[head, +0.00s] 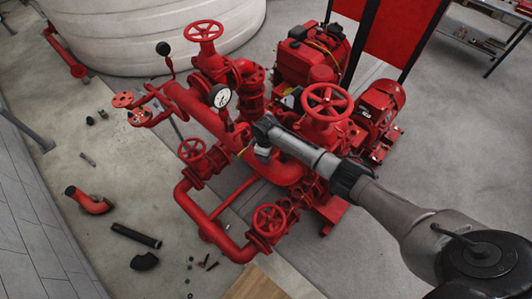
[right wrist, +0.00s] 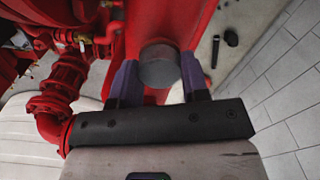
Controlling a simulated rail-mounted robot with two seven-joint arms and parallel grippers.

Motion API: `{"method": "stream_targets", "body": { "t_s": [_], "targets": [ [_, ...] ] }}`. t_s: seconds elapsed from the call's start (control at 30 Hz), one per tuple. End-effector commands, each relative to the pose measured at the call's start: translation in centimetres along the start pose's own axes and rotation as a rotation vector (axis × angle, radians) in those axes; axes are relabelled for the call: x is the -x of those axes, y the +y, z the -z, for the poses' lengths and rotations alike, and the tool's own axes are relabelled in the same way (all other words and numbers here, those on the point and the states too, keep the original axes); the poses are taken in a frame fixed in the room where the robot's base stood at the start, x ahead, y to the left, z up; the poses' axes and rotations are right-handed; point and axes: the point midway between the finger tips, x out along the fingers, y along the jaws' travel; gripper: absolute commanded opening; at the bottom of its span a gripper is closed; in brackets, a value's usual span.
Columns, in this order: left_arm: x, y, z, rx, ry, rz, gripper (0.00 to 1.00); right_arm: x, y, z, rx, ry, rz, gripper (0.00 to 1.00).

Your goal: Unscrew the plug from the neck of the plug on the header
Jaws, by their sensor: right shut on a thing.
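The plug (right wrist: 160,65) shows in the right wrist view as a grey round cap on the red header (right wrist: 150,20). My right gripper (right wrist: 159,60) is shut on it, one purple finger on each side. The neck under the plug is mostly hidden by the plug. In the head view my right arm reaches in from the right, and its gripper (head: 254,148) is at the red header pipe (head: 200,108), below and right of the pressure gauge (head: 220,96). The plug cannot be made out there. My left gripper is not in view.
Red handwheels (head: 326,100) and a second one (head: 269,219) stand close around the right arm. A red engine (head: 302,55) and motor (head: 380,105) stand behind. A red elbow (head: 90,202) and a black pipe (head: 136,235) lie on the floor at left. A white tank (head: 150,35) stands behind.

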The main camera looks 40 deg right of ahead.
Motion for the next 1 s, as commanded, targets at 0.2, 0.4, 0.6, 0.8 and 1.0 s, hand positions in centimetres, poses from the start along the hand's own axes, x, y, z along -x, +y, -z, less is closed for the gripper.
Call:
{"method": "stream_targets", "body": {
  "t_s": [0.2, 0.4, 0.6, 0.8, 1.0],
  "targets": [
    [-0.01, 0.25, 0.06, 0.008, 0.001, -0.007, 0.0, 0.21, 0.81, -0.3, 0.045, -0.001, -0.014, 0.13],
    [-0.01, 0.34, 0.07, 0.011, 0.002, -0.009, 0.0, 0.2, 0.82, -0.32, 0.048, -0.002, -0.014, 0.13],
    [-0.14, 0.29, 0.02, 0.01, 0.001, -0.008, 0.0, 0.17, 0.81, -0.31, 0.23, -0.003, -0.014, 0.13],
    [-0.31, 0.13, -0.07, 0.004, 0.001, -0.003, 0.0, 0.15, 0.79, -0.32, 0.409, -0.005, -0.013, 0.13],
    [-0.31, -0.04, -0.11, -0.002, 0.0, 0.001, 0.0, 0.18, 0.79, -0.33, 0.444, -0.005, -0.012, 0.13]
  ]
}}
